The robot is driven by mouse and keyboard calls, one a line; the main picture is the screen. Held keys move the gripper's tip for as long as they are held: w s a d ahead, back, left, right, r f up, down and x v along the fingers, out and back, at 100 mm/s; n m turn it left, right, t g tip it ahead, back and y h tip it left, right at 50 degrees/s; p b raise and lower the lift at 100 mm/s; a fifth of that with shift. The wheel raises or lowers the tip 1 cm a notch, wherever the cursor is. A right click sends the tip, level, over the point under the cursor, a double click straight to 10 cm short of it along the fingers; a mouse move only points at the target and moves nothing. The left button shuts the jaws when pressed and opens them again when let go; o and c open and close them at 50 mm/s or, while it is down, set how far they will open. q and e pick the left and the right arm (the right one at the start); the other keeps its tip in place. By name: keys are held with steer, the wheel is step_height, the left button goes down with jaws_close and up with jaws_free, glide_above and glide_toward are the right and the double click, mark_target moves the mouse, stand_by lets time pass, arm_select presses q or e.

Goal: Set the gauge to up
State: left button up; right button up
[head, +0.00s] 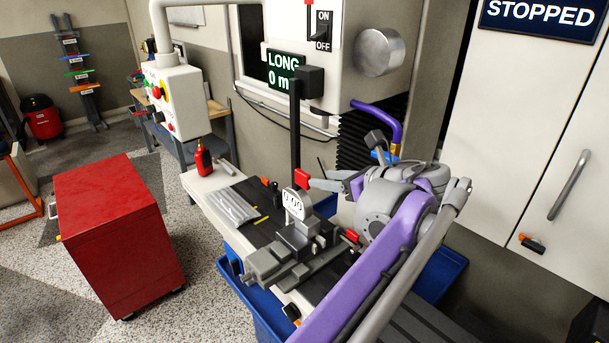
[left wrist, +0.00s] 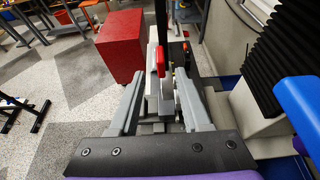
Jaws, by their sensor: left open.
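The red block also shows in the left wrist view (left wrist: 160,60), ahead of the fingertips. My left gripper (head: 326,180) is open and empty, just right of the red block, with its fingers pointing at it. The left gripper's two fingers (left wrist: 158,84) are spread apart in the left wrist view. My right gripper is not seen.
A grey vise (head: 270,265) sits on the bench near the gauge. A red bottle (head: 203,156) stands at the bench's far left end. A red cabinet (head: 115,230) stands on open floor at left.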

mark_target(309, 178)
arm_select(q)
steer(key=x, duration=0.8)
steer(key=shift+w+f, duration=0.1)
jaws_close()
steer(key=shift+f, duration=0.15)
stand_by(1.1)
